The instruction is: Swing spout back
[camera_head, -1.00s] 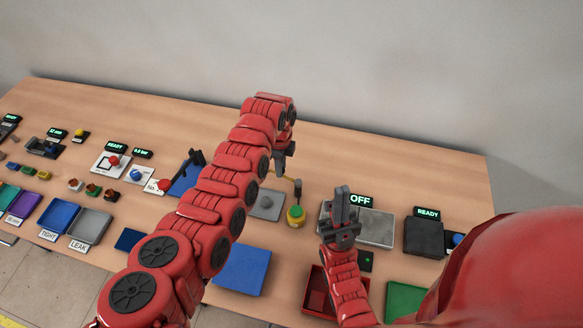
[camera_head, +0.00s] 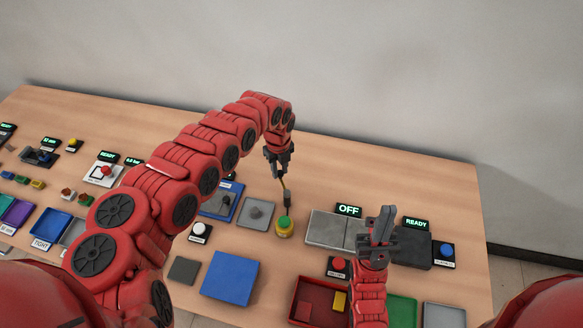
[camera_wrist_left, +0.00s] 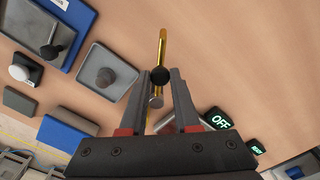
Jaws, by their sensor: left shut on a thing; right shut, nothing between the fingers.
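The spout (camera_head: 284,184) is a thin brass tube with a dark nozzle end, seen in the head view just above a yellow-and-green round piece (camera_head: 284,226). My left gripper (camera_head: 279,157) is at the spout's upper end and is shut on it. In the left wrist view, the brass tube (camera_wrist_left: 162,46) runs out past the fingertips, and a black ball (camera_wrist_left: 160,75) sits between the fingers of the left gripper (camera_wrist_left: 159,80). The spout's base is hidden by the gripper. My right gripper (camera_head: 383,224) is shut and empty above the grey blocks on the right.
A grey plate with a round knob (camera_head: 256,212) lies left of the round piece. A grey block (camera_head: 326,230) stands right of it, by an OFF display (camera_head: 348,210). The table behind is clear.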

